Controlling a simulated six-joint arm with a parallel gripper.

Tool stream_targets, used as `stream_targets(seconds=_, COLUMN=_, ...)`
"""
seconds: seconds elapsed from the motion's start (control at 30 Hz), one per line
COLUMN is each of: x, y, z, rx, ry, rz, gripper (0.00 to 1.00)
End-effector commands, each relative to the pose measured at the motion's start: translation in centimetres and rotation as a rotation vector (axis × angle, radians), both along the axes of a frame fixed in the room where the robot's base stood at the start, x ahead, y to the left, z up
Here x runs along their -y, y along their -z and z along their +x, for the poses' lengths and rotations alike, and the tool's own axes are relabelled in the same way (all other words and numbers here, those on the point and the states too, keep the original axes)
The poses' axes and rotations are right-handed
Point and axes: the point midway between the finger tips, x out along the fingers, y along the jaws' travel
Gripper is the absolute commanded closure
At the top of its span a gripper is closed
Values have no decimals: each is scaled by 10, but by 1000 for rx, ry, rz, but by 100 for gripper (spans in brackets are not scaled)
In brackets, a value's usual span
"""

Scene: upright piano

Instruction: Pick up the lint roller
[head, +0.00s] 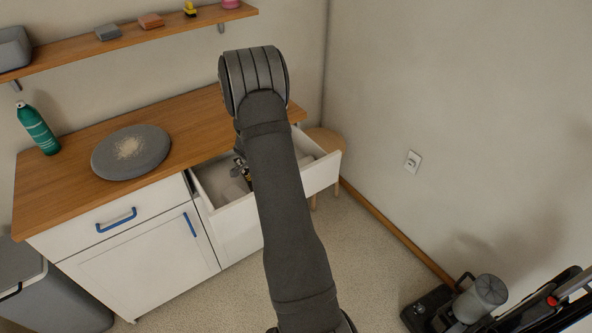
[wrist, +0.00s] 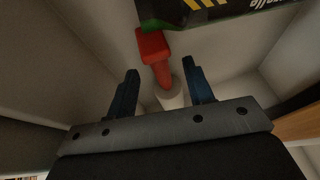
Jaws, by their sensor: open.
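The lint roller appears to be the piece with a red handle (wrist: 155,52) and a pale cylinder (wrist: 172,97) in the wrist view. It lies inside the open drawer (head: 320,177). My gripper (wrist: 160,72) is open, its two blue fingers apart on either side of the red and pale piece in the picture. I cannot tell how far above it the fingers are.
A dark packet with yellow stripes and lettering (wrist: 225,12) lies by the red end. Pale drawer walls (wrist: 75,55) are close around. The wooden counter (head: 70,150) holds a grey round disc (head: 131,152) and a green bottle (head: 37,128). A wooden stool (head: 327,141) stands behind the drawer.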

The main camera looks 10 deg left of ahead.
Motion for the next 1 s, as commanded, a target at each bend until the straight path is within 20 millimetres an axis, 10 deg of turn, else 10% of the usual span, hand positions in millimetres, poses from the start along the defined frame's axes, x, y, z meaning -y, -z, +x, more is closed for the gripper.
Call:
stream_targets(seconds=0.5, x=5, y=31, z=10, rx=0, ry=0, rz=0, gripper=52)
stream_targets(seconds=0.77, x=5, y=30, z=9, rx=0, ry=0, rz=0, gripper=100)
stream_targets(seconds=1.0, x=5, y=30, z=10, rx=0, ry=0, rz=0, gripper=100)
